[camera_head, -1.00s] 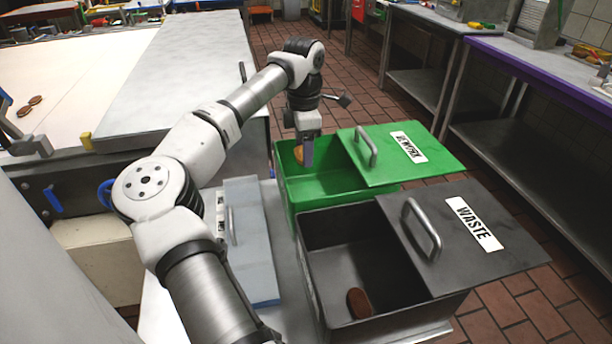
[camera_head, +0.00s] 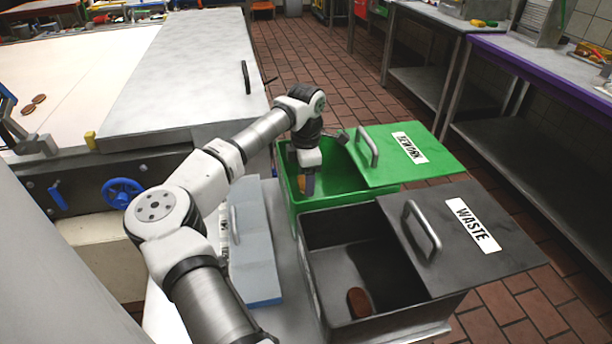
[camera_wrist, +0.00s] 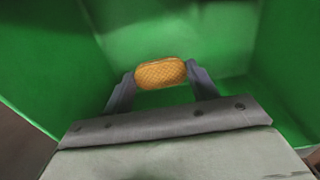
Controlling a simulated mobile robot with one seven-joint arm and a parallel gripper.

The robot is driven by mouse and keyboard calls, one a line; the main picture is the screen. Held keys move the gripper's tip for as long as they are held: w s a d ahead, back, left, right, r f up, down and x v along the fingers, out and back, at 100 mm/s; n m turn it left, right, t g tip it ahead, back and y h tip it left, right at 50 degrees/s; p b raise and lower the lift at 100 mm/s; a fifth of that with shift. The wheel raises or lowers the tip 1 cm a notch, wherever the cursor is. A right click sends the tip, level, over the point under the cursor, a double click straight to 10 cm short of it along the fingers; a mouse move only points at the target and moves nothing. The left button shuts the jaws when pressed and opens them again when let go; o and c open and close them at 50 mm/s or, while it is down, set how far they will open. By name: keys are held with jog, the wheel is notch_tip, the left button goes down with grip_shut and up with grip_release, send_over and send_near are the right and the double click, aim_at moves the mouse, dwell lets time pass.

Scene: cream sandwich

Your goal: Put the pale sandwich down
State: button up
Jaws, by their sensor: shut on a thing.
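The pale sandwich (camera_wrist: 161,73) is a golden, oval biscuit with a cross-hatched face in the wrist view. My gripper (camera_wrist: 160,80) is shut on it, one finger at each end. In the head view my gripper (camera_head: 306,186) reaches down inside the open green rework bin (camera_head: 350,203), near its left wall. Only a small orange-brown bit of the sandwich shows there beside the finger. In the wrist view green walls surround it; I cannot tell whether it touches the bin floor.
The black waste bin (camera_head: 318,285) stands in front of the green bin, with a dark brown sandwich (camera_head: 359,302) inside. Both lids are slid partly aside to the right. A blue-grey box (camera_head: 255,255) lies left of the bins. Dark sandwiches (camera_head: 33,104) lie on the pale belt.

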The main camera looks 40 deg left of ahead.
jog(key=shift+f+b, duration=0.3)
jog(key=shift+f, duration=0.25)
jog(key=o, duration=0.9)
jog(key=shift+o, duration=0.2)
notch_tip(320, 180, up, 13)
jog(key=shift+r+b, duration=0.15)
jog(key=shift+b, duration=0.25)
